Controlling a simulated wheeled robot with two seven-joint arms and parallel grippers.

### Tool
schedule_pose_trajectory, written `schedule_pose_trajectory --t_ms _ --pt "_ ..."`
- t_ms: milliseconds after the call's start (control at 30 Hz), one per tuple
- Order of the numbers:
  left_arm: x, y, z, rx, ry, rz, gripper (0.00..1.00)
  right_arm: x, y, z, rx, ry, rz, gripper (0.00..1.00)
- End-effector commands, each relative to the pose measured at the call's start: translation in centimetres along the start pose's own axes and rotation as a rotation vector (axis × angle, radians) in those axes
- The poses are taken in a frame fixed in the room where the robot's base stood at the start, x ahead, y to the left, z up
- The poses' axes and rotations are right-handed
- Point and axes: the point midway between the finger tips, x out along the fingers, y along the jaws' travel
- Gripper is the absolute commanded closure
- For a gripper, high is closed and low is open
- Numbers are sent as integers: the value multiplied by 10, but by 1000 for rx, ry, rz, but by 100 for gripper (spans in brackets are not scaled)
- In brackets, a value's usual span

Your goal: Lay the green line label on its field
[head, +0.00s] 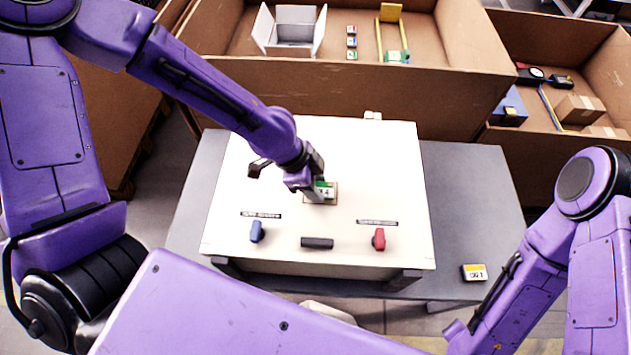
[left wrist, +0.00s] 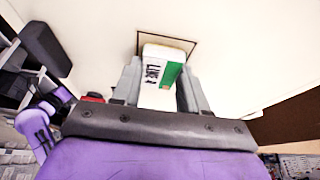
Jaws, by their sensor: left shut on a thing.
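The green line label (head: 326,189), a small white block with a green part and dark print, is at the square outlined field (head: 321,200) in the middle of the white board. My left gripper (head: 318,193) is shut on it from above. In the left wrist view the label (left wrist: 162,72) sits between the two grey fingers of my left gripper (left wrist: 160,88), and its far end lies over the brown-edged field (left wrist: 188,44). Whether the label touches the board cannot be told. My right gripper is not in view; only my right arm shows at the right.
A blue piece (head: 257,231), a dark bar (head: 317,243) and a red piece (head: 379,239) are along the board's (head: 400,180) front. A yellow-and-white label block (head: 474,272) lies on the grey table (head: 470,200) at right. Cardboard bins (head: 420,95) stand behind.

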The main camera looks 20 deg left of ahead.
Motion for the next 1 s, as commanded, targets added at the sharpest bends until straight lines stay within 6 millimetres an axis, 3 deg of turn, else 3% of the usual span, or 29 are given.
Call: schedule_pose_trajectory --t_ms 200,233,300,333,667,1000 --pt "1 0 0 0 0 0 93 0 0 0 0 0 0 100" --pt "1 0 0 0 0 0 54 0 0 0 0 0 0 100" --pt "0 0 0 0 0 0 31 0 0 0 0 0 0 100" --pt "0 0 0 0 0 0 27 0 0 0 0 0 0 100" --pt "-6 -1 0 -2 2 -3 27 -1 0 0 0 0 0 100" --pt "-81 -1 -1 0 5 -4 27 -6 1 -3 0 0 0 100"
